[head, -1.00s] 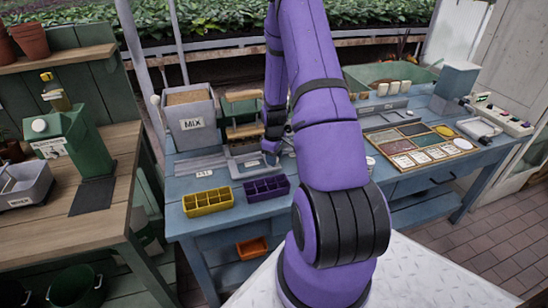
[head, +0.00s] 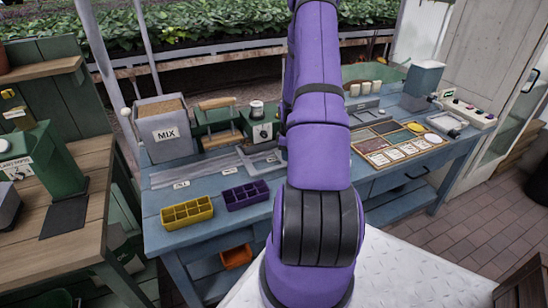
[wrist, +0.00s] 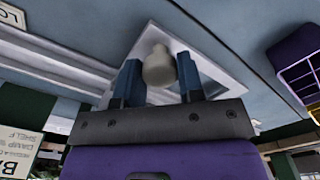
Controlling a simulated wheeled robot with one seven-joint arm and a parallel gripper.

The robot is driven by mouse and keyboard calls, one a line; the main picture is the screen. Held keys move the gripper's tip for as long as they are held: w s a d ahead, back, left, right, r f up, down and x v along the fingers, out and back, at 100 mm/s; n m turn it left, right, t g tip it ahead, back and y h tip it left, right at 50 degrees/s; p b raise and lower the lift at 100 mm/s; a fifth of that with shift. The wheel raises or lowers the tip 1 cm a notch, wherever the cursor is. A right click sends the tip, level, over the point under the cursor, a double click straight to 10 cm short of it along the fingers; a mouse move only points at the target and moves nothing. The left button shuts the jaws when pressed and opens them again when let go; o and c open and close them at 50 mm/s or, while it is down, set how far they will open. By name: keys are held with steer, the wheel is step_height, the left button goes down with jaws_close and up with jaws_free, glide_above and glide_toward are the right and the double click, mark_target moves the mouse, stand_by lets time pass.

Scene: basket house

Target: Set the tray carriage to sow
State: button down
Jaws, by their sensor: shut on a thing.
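The tray carriage (head: 262,162) is a pale metal frame on the rails (head: 195,174) along the blue bench. Its left part shows beside my arm; the rest is hidden. In the wrist view the carriage frame (wrist: 205,62) carries a pale rounded knob (wrist: 158,68). My gripper (wrist: 160,80) has its two blue fingers on either side of this knob and is shut on it. In the head view my arm hides the gripper. A label reading like FILL (head: 182,184) is at the left of the rails; another label (head: 230,171) is too small to read.
A purple cell tray (head: 246,194) and a yellow cell tray (head: 187,212) stand at the bench's front. Behind the rails are a MIX bin (head: 163,132) and a green dial machine (head: 262,132). A seed board (head: 400,147) lies to the right.

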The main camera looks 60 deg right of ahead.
steer(key=shift+s+d, duration=0.5)
steer(key=shift+d, duration=0.35)
steer(key=shift+s+d, duration=0.45)
steer(key=shift+d, duration=0.35)
steer(key=c, duration=0.7)
jaws_free()
steer(key=shift+c, duration=0.2)
step_height(320, 180, up, 11)
steer(key=shift+f, duration=0.1)
